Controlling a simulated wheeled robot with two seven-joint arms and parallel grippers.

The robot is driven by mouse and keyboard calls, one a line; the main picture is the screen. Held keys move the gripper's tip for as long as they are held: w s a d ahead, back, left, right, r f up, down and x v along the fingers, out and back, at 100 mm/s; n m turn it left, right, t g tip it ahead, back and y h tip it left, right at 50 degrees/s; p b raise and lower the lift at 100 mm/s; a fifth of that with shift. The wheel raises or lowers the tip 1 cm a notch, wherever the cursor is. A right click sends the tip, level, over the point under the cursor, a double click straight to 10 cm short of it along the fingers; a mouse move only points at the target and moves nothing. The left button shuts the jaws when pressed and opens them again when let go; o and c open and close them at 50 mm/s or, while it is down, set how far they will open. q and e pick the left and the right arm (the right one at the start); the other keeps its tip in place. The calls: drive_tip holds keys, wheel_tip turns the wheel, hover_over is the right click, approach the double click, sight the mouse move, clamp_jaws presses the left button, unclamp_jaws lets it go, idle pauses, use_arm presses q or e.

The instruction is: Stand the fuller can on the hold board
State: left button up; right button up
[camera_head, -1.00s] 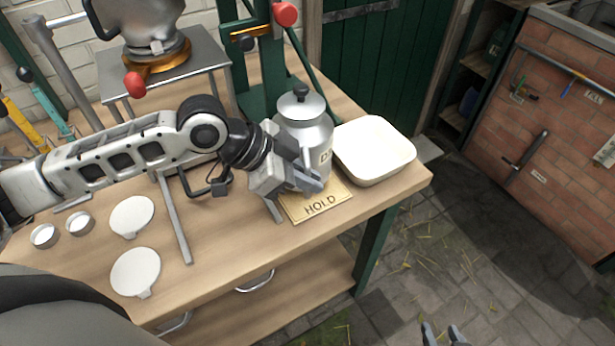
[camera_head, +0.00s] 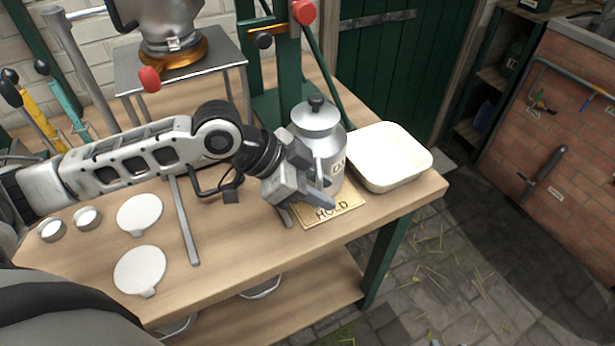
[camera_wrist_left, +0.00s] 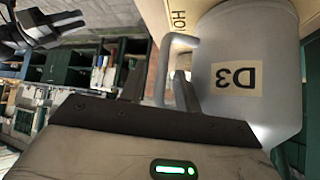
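A grey metal can (camera_head: 318,150) with a dark-knobbed lid stands upright on the tan hold board (camera_head: 328,213), near the table's right end. Its label reads D3 in the left wrist view (camera_wrist_left: 236,80), where the can appears upside down. My left gripper (camera_head: 322,192) is at the can's near left side. In the left wrist view its two fingers (camera_wrist_left: 160,88) stand apart, with the can's side handle (camera_wrist_left: 161,70) between them and small gaps showing. My right gripper (camera_wrist_left: 45,30) shows at the wrist view's top left, empty, with fingers apart. How full the can is cannot be seen.
A cream basin (camera_head: 385,160) stands close to the can's right. Two white discs (camera_head: 140,213) and two small round tins (camera_head: 87,217) lie on the left of the table (camera_head: 225,240). A green press frame (camera_head: 275,105) stands behind. A metal bar (camera_head: 183,220) lies mid-table.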

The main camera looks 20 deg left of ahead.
use_arm(q)
drive_tip(key=v, duration=1.2)
use_arm(e)
drive_tip(key=shift+w+r, duration=0.2)
drive_tip(key=shift+s+f, duration=0.15)
drive_tip(key=shift+s, duration=0.05)
